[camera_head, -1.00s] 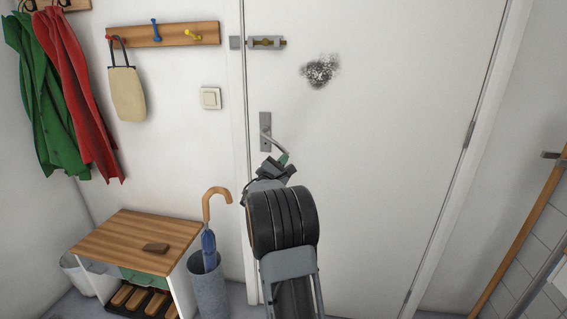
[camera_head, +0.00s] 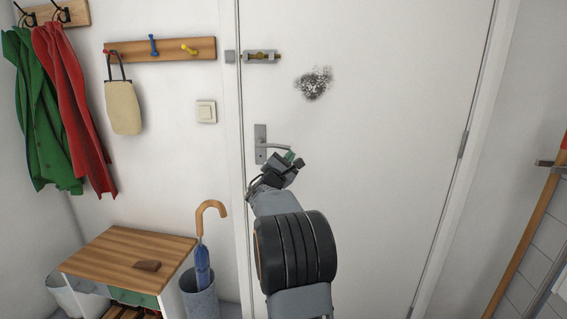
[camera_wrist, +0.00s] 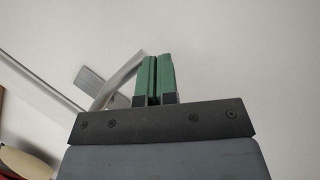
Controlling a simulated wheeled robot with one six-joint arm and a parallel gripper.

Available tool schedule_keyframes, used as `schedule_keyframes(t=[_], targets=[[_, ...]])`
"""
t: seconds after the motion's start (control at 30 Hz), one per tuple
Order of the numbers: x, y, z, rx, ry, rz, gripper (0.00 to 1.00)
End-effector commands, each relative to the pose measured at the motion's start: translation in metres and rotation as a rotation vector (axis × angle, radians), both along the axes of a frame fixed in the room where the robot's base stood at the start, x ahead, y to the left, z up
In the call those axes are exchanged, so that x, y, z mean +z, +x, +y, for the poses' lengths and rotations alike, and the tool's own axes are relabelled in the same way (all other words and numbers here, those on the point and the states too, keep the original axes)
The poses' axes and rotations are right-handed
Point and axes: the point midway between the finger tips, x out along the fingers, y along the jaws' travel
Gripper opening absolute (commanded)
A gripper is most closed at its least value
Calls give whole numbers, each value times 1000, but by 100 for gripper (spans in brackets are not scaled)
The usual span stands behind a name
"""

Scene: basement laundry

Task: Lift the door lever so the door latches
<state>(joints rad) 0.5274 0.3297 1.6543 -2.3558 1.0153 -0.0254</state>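The door lever (camera_head: 275,146) sticks out to the right from its grey backplate (camera_head: 261,135) on the white door (camera_head: 375,130). It lies close to level. My gripper (camera_head: 290,157) is just below the lever's free end. In the wrist view its green fingers (camera_wrist: 154,78) are together with only a thin dark line between them, and nothing shows held. The lever (camera_wrist: 122,78) runs up to the left side of the fingertips there. I cannot tell whether they touch.
A slide bolt (camera_head: 261,57) sits higher at the door's left edge. A light switch (camera_head: 206,111) is on the wall. An umbrella stand (camera_head: 199,297) and a wooden-topped bench (camera_head: 130,257) stand at lower left. A wooden pole (camera_head: 530,240) leans at right.

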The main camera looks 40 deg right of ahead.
Motion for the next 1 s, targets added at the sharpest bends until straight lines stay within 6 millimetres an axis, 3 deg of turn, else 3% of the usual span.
schedule_keyframes(t=[0.67, 1.0], targets=[[5, -1, 1, -1, -6, -4, 0], [-35, -3, 14, 1, -5, 0, 0]])
